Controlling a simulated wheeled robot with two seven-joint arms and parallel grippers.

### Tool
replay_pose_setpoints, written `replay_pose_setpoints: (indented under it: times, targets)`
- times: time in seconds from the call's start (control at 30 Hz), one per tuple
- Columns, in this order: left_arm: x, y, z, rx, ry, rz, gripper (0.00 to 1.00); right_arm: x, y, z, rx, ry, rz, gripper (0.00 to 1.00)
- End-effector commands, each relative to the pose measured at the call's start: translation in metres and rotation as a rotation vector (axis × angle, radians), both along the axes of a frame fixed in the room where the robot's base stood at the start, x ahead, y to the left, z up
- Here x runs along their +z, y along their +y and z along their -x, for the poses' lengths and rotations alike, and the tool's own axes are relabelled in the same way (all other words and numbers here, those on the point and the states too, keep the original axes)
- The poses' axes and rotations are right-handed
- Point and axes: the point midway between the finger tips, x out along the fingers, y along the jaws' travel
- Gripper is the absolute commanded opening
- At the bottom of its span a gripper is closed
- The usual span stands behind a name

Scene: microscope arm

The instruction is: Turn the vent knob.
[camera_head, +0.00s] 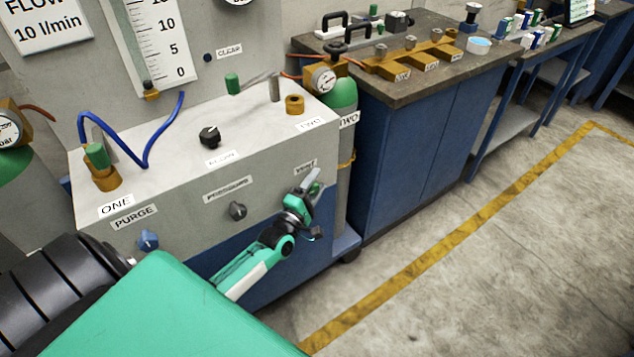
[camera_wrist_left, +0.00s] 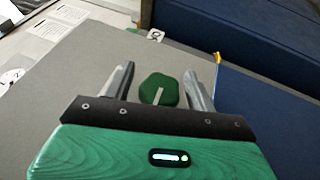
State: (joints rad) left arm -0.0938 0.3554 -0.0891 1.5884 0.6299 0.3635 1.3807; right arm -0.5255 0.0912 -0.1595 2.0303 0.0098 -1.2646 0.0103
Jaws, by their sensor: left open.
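The vent knob is green with a pale pointer line and shows in the left wrist view (camera_wrist_left: 158,91). In the head view my gripper hides it under the VENT label (camera_head: 305,167) at the right end of the panel front. My left gripper (camera_head: 312,182) is at that spot. In the left wrist view its two fingers (camera_wrist_left: 171,80) are open, with the knob between them. My right gripper is not in view.
The grey panel box also bears a blue PURGE knob (camera_head: 148,239), a black PRESSURE knob (camera_head: 238,211) and a black top knob (camera_head: 210,136). A green cylinder with a gauge (camera_head: 323,79) stands at its right. A blue workbench (camera_head: 418,150) is beyond; open floor lies right.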

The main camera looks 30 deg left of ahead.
Motion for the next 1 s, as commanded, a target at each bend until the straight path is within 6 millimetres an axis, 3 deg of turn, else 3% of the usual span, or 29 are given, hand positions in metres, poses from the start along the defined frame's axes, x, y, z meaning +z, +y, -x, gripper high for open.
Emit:
replay_pose_setpoints:
  times: [0.4, 0.63, 1.0]
  targets:
    - [0.0015, 0.0, -0.0078, 0.0, 0.001, 0.0, 0.57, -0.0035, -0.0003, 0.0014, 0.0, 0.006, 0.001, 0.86]
    - [0.0015, -0.0001, -0.0077, 0.0, 0.001, 0.001, 0.14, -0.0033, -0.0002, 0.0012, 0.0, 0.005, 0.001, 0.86]
    - [0.0026, -0.0002, -0.0076, 0.0, 0.017, -0.006, 0.12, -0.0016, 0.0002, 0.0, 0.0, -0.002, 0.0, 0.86]
